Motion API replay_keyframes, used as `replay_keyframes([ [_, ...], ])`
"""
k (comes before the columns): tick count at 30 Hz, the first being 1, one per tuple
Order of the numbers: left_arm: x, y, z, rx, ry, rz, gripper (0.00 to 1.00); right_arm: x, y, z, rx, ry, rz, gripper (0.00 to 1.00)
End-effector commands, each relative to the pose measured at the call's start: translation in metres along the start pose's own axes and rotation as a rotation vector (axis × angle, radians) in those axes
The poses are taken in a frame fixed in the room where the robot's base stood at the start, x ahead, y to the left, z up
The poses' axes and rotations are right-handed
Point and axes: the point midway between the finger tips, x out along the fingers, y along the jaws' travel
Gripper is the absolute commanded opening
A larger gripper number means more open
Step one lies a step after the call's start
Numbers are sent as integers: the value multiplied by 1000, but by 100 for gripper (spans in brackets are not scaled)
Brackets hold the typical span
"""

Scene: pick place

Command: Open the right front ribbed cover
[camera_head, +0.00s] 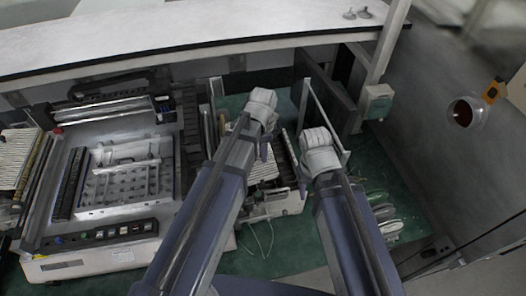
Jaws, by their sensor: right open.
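A ribbed, pale-striped panel (262,171) shows between my two arms, on the unit on the green surface. It looks like a ribbed cover, partly hidden by my arms; I cannot tell whether it is closed or raised. My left gripper (264,150) is at the panel's back edge, small and mostly hidden by its wrist, so its jaws cannot be read. My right gripper (302,183) is open beside the panel's right side. I cannot tell whether either gripper touches it.
A grey machine (62,215) with a front button panel stands at left, with another striped part (18,158) beyond it. A white-topped bench (150,35) runs along the back. A grey box (376,102) is at right.

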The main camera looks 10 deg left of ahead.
Motion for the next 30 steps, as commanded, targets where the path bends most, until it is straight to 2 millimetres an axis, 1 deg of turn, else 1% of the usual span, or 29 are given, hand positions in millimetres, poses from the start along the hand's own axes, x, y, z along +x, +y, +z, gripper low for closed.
replay_keyframes([
  [1,0,0,0,0,0,0,25,0,0,0,0,0,0,50],
  [6,0,0,0,0,0,0,6,0,0,0,0,0,0,50],
  [8,0,0,0,0,0,0,0,0,0,0,0,0,0,50],
  [30,0,0,0,0,0,0,0,0,0,0,0,0,0,50],
])
